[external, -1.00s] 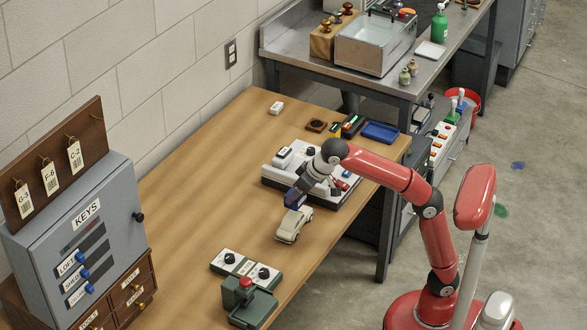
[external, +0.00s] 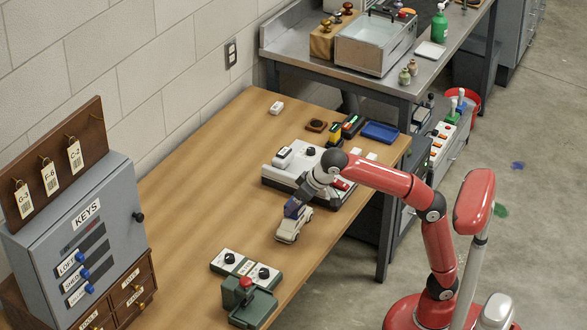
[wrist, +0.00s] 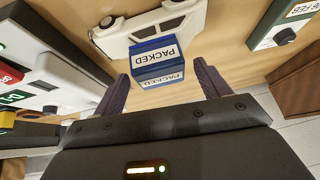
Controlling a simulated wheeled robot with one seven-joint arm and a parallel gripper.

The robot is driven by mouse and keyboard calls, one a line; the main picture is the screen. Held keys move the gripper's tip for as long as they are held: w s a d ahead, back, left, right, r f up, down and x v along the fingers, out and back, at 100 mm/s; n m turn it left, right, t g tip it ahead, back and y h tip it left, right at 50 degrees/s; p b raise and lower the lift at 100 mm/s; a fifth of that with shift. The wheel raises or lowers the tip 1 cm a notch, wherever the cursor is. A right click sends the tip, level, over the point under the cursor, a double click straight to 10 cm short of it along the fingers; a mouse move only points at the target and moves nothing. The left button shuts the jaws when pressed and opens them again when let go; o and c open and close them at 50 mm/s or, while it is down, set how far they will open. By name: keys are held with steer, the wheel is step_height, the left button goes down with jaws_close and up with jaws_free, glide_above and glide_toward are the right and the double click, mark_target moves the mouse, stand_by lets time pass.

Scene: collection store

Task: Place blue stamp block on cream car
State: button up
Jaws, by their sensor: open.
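The blue stamp block (wrist: 157,52), with white "PACKED" labels, is just ahead of my gripper in the wrist view. In the external view the block (external: 292,210) appears to rest on top of the cream car (external: 292,228), though my gripper partly covers it. The car (wrist: 175,22) shows behind the block in the wrist view. My gripper (wrist: 160,70) is open, with one finger on each side of the near end of the block and visible gaps to it. In the external view my gripper (external: 299,201) is right over the car.
A pale device with knobs (external: 285,175) stands just behind the car. A green device with a red button (external: 252,303) and a knob panel (external: 245,265) stand in front. A blue tray (external: 380,132) lies at the far right. The table's left middle is clear.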

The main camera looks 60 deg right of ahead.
steer(key=shift+r, duration=0.35)
steer(key=p+v, duration=0.4)
steer(key=v, duration=0.7)
steer(key=shift+s+r+p, duration=0.2)
steer(key=shift+r+p, duration=0.05)
steer(key=shift+p, duration=0.1)
steer(key=shift+d, duration=0.15)
steer(key=s+d+f+p, duration=0.1)
steer(key=s+d+f, duration=0.3)
steer(key=d+f, duration=0.75)
steer(key=s+d+f, duration=0.3)
steer(key=s+f, duration=0.1)
steer(key=f, duration=0.2)
steer(key=s+d+f+p, duration=0.1)
steer(key=s+d+f, duration=0.2)
steer(key=f, duration=0.3)
steer(key=s+d+f+h, duration=0.1)
steer(key=s+d+f, duration=0.3)
steer(key=s+f, duration=0.1)
steer(key=shift+s+f+g, duration=0.15)
steer(key=shift+f+g, duration=0.15)
steer(key=shift+f, duration=0.5)
